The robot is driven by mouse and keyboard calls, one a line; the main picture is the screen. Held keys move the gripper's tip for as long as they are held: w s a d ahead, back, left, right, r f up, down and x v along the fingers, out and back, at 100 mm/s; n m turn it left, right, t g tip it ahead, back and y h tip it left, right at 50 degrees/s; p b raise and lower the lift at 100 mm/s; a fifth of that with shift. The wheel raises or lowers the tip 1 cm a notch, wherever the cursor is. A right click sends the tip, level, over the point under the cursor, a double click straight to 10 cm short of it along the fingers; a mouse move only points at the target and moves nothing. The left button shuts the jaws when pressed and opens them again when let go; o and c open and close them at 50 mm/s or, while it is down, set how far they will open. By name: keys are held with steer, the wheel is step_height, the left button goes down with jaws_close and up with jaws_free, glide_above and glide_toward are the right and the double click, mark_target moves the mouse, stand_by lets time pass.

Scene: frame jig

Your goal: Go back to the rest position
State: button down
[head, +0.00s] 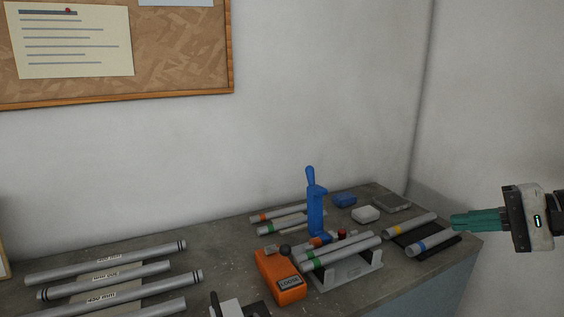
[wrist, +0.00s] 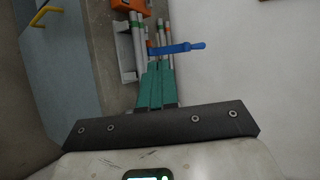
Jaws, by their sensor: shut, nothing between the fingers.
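My gripper (head: 460,221) is at the right in the head view, with teal fingers pointing left. The fingers are closed together with nothing between them. It is in the air beside the right end of the grey bench (head: 225,246), near two tubes with yellow (head: 410,224) and blue (head: 436,242) bands on a dark pad. In the wrist view my closed fingers (wrist: 157,70) point toward the bench, and a blue-handled clamp (wrist: 178,47) and several tubes show beyond the tips.
A blue upright clamp (head: 316,205), an orange box (head: 279,277) and a grey cradle holding tubes (head: 347,275) stand on the bench. Several long tubes (head: 105,262) lie at the left. A white wall (head: 320,100) is behind. In the wrist view a yellow handle (wrist: 45,14) shows at upper left.

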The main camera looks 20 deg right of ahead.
steer(key=w+a+f+n, duration=0.1)
steer(key=w+a+f, duration=0.25)
steer(key=f, duration=0.35)
steer(key=w+a+f+n, duration=0.1)
steer(key=w+a+f, duration=0.1)
steer(key=a+f, duration=0.35)
steer(key=s+a+f+n+g+h, duration=0.1)
steer(key=s+a+f+g, duration=0.1)
steer(key=a+f, duration=0.35)
steer(key=s+a+f+n+g+h, duration=0.1)
steer(key=s+a+f+n, duration=0.1)
steer(key=f, duration=0.7)
steer(key=s+a+f+n+g+h, duration=0.2)
steer(key=s+a+f+n+g, duration=0.25)
steer(key=s+f, duration=0.55)
steer(key=s+d+f+n+g+h, duration=0.2)
steer(key=s+f+n+h, duration=0.1)
steer(key=s, duration=0.8)
steer(key=shift+f+n, duration=0.35)
steer(key=shift+f, duration=0.25)
